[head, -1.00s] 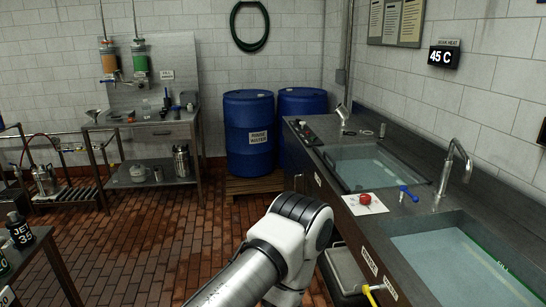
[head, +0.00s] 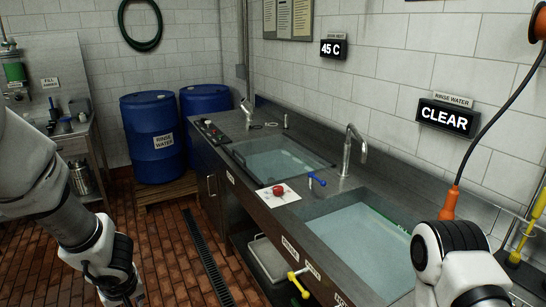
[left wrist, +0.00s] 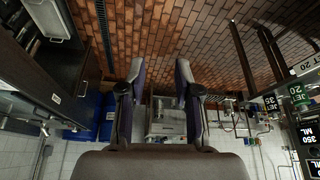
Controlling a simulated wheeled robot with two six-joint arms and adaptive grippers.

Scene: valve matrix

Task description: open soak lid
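The far basin (head: 277,158), below the 45 C display, has a flat, see-through surface level with the counter. I cannot tell the lid from the water there. My left arm comes in at the left of the head view, over the floor and apart from the counter. In the left wrist view my left gripper (left wrist: 157,85) has its two fingers apart with nothing between them. My right arm shows at the lower right of the head view by the near basin, with its gripper out of frame.
The near basin (head: 361,240) holds water. A red button (head: 279,190), a blue lever (head: 316,180) and a faucet (head: 350,148) stand between the basins. A yellow valve handle (head: 298,283) juts from the counter front. Blue drums (head: 152,137) stand at the back left.

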